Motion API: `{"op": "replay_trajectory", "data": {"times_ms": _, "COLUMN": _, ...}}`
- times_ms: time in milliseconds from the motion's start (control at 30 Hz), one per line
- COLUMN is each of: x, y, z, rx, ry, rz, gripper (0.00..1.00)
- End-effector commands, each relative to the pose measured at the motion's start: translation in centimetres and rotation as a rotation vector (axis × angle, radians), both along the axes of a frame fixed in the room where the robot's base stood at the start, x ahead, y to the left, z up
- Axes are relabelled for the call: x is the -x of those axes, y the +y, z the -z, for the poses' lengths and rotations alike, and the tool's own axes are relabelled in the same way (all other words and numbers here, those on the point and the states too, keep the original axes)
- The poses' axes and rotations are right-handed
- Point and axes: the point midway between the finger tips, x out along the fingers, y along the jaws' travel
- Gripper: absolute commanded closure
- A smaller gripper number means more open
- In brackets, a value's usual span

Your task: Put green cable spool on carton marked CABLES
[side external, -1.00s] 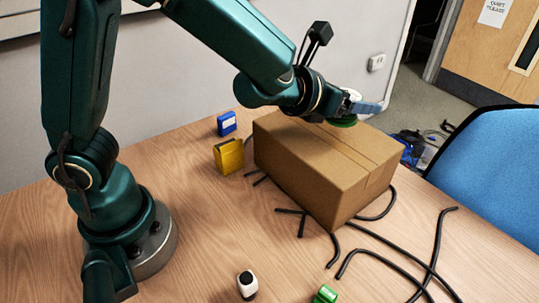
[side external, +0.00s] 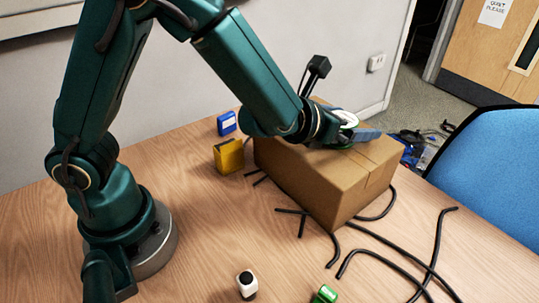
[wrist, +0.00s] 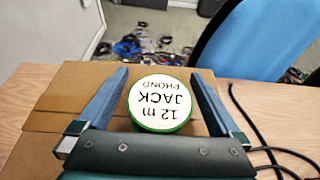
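The green cable spool (wrist: 160,104) has a green rim and a white top label reading "12 m JACK PHONO", upside down in the wrist view. It sits flat at the top of the closed brown carton (side external: 290,165), and its white top shows in the side view (side external: 344,117). My gripper (wrist: 159,74) is low over the carton, with one finger on each side of the spool. In the wrist view a gap shows between the spool and each finger. No CABLES marking is readable. The spool's underside is hidden.
Yellow (side external: 229,156) and blue (side external: 227,123) items stand behind the carton's left end. A white-and-black spool (side external: 247,284) and a green item (side external: 324,294) are at the front. Black cables (side external: 385,258) lie on the table right of the carton. A blue chair (side external: 490,170) stands at right.

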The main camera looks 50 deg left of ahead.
Motion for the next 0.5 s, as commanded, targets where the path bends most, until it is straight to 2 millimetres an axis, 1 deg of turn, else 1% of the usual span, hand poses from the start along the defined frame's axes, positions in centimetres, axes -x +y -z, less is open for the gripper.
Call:
{"op": "replay_trajectory", "data": {"times_ms": 267, "x": 0.0, "y": 0.0, "z": -0.3, "rx": 0.002, "ry": -0.002, "rz": -0.001, "gripper": 0.0}}
{"op": "replay_trajectory", "data": {"times_ms": 367, "x": 0.8, "y": -0.1, "z": -0.7, "rx": 0.002, "ry": -0.001, "rz": 0.001, "gripper": 0.0}}
{"op": "replay_trajectory", "data": {"times_ms": 500, "x": 2.7, "y": -0.1, "z": -1.5, "rx": 0.002, "ry": -0.003, "rz": 0.003, "gripper": 0.0}}
